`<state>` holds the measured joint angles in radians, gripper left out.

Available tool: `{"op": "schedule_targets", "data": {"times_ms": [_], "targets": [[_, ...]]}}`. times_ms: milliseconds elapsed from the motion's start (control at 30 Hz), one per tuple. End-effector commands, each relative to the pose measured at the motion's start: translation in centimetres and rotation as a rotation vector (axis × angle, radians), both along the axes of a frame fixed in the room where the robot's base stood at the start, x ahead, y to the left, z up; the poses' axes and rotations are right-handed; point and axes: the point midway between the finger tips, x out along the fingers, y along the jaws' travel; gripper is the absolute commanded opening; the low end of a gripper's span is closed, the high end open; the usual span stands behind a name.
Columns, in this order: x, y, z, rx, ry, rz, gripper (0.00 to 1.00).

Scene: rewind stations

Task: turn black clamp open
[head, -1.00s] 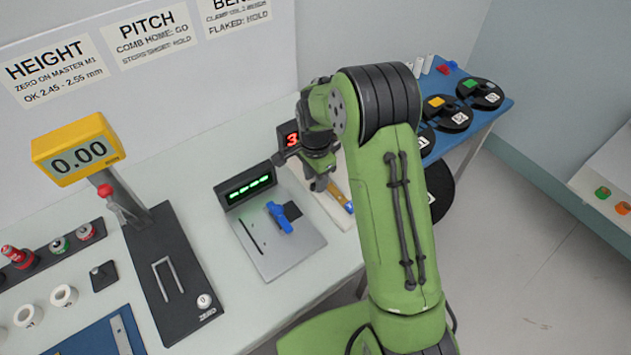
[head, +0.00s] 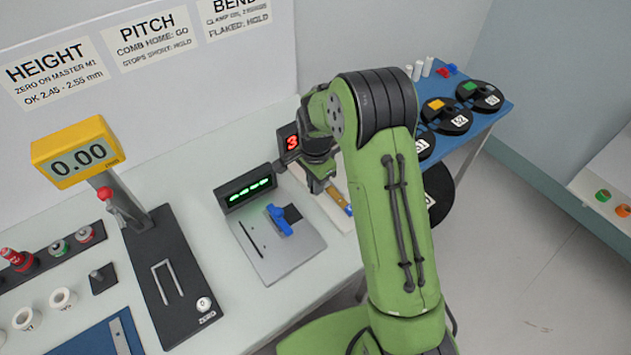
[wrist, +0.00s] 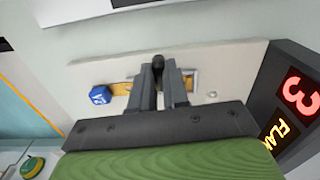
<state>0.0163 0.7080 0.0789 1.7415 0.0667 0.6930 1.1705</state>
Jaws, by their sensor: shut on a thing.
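The black clamp (wrist: 158,62) shows in the wrist view as a small dark knob between the tips of my gripper (wrist: 163,75). The fingers are shut on it, and they cover most of it and the middle of the brass strip behind. In the head view my gripper (head: 318,182) hangs over the pale bend fixture (head: 333,212), and my arm hides the clamp there. The fixture also shows in the wrist view (wrist: 228,62), where its strip runs left and right of the fingers.
The display with a red 3 (wrist: 300,93) stands close on the right. In the head view, a grey plate with a blue handle (head: 280,220) and the yellow height gauge (head: 77,152) stand to the left.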

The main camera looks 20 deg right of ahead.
Motion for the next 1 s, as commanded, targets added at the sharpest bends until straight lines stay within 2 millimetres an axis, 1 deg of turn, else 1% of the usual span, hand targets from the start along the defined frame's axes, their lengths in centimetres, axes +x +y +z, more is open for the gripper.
{"op": "schedule_targets", "data": {"times_ms": [267,1000], "targets": [[-0.01,-0.03,0.06,0.000,-0.002,0.149,0.00],[-0.15,-0.21,0.10,0.000,-0.002,0.844,0.00]]}}
